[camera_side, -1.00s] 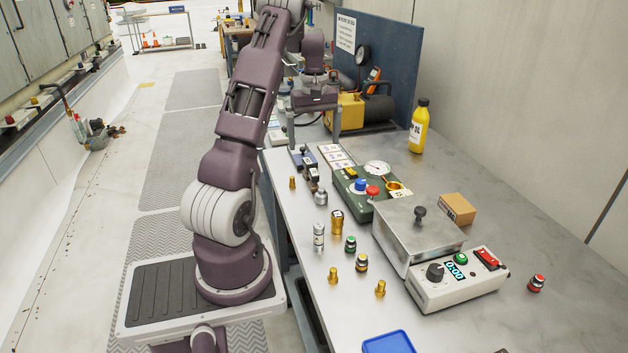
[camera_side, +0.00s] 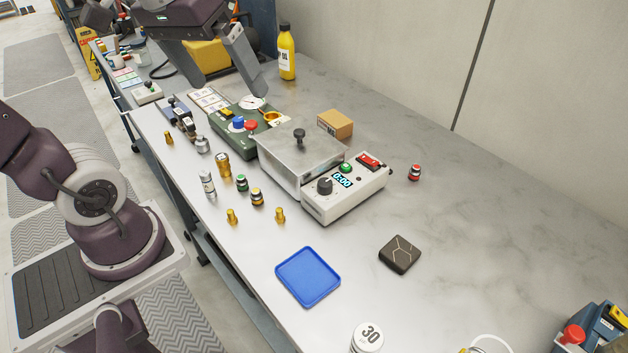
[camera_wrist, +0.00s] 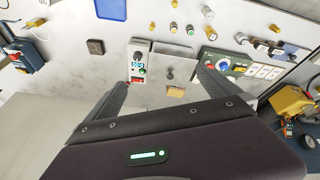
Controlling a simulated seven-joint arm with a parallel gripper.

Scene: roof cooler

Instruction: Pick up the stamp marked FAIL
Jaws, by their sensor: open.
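No marking reading FAIL is legible in either view, so I cannot tell which object is the FAIL stamp. My gripper (camera_side: 228,88) is open and empty in the side view, above the far part of the bench near the green gauge unit (camera_side: 235,140). In the wrist view my gripper (camera_wrist: 165,78) has its two fingers wide apart, with the lidded metal box (camera_wrist: 172,62) between and beyond them. Small dark upright items (camera_side: 182,118) stand at the bench's left edge; their labels are too small to read.
A blue-grey device (camera_side: 597,328) stands bottom right. The right side is mostly clear.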

